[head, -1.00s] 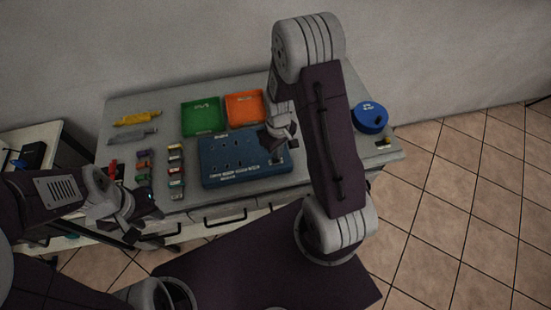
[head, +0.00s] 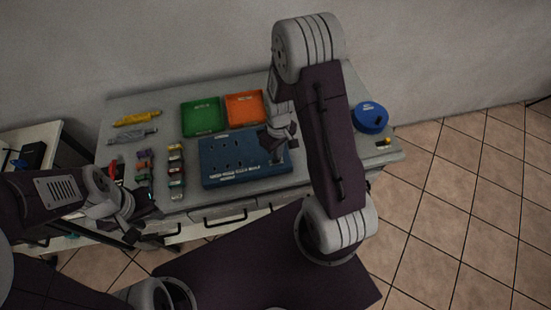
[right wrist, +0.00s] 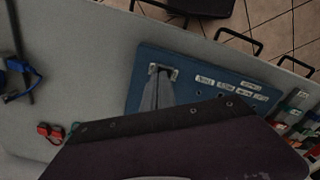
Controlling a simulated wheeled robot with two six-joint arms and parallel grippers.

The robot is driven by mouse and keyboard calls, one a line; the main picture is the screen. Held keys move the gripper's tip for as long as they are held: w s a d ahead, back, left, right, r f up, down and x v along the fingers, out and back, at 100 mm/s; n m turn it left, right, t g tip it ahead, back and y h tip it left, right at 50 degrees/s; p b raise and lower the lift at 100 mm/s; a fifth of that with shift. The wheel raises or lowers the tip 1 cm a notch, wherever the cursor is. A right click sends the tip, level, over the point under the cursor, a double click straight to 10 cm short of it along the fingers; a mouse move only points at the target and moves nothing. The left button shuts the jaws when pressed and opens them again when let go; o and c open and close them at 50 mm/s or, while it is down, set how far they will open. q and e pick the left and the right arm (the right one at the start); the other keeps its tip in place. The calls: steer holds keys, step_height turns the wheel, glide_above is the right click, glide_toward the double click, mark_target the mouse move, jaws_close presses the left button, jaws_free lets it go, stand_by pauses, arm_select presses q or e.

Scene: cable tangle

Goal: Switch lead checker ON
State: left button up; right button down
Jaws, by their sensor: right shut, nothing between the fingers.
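The lead checker is a blue panel (head: 215,172) with dark sockets and white labels, lying on the grey bench; it also shows in the right wrist view (right wrist: 142,92). A switch with a pale plate (right wrist: 172,72) sits near one end of the panel. My right gripper (head: 279,157) is shut and empty, low over the panel's right end. In the right wrist view its grey fingers (right wrist: 155,97) reach to the switch plate and partly cover it. I cannot tell whether they touch the lever or which way it is set. My left gripper (head: 142,212) hangs by the bench's front left; its opening is unclear.
A green tray (head: 202,131) and an orange tray (head: 258,119) stand behind the panel. Several small coloured parts (head: 176,170) lie left of it. A yellow tool (head: 136,119) lies at the back left. A blue round container (head: 370,129) stands at the right end.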

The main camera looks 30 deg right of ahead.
steer(key=shift+f+b, duration=0.65)
steer(key=shift+f, duration=0.25)
stand_by(0.6)
steer(key=shift+r, duration=0.15)
step_height(320, 180, up, 7)
steer(key=p, duration=0.6)
stand_by(0.3)
step_height(320, 180, up, 6)
steer(key=w+a+t+b, duration=0.1)
steer(key=w+a+t, duration=0.1)
steer(key=a, duration=0.1)
steer(key=s+a+r+m, duration=0.2)
steer(key=s+r+m, duration=0.1)
steer(key=s, duration=0.7)
steer(key=shift+s+g, duration=0.15)
steer(key=shift+g, duration=0.25)
